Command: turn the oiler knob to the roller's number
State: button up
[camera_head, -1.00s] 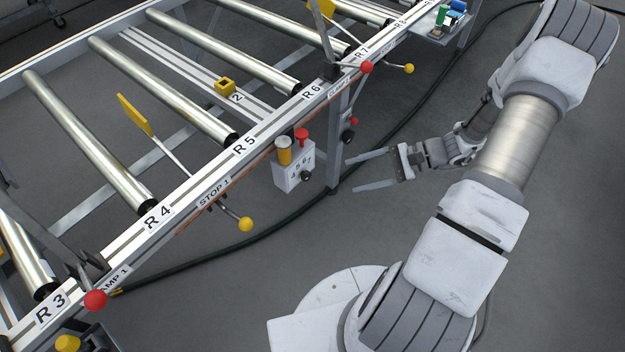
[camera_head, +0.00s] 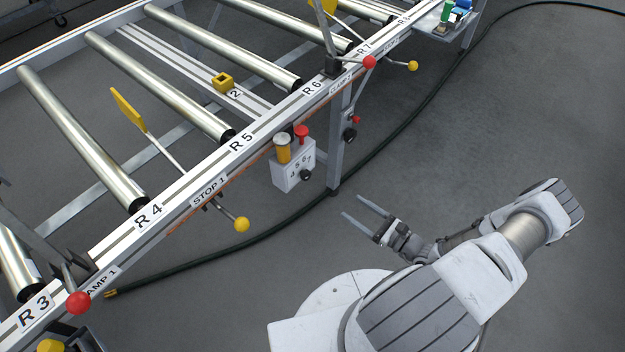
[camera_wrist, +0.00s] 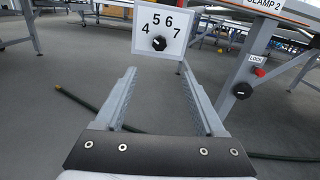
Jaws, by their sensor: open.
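The oiler is a light grey box (camera_head: 280,178) with a yellow cylinder and a red mushroom cap on top, hung under the conveyor rail between the R 5 and R 6 labels. Its black oiler knob (camera_head: 306,175) is on the front face. In the wrist view the white panel shows 4, 5, 6, 7 in an arc above the knob (camera_wrist: 159,43); its white pointer mark is too small to read surely. My gripper (camera_head: 352,205) is open and empty, apart from the box, to its lower right. In the wrist view the panel lies beyond my fingertips (camera_wrist: 157,68).
Rollers such as the one by R 5 (camera_head: 160,87) lie in the frame. A leg (camera_head: 337,150) with another black knob and red button stands right of the oiler; the wrist view labels it LOCK (camera_wrist: 256,58). A dark cable (camera_head: 250,238) crosses the floor.

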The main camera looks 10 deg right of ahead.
aim_at(308, 177)
jog(key=b+x, duration=0.1)
jog(key=x, duration=1.5)
jog(key=shift+w+a+b, duration=0.2)
jog(key=shift+b, duration=0.2)
jog(key=shift+c, duration=0.4)
grip_shut()
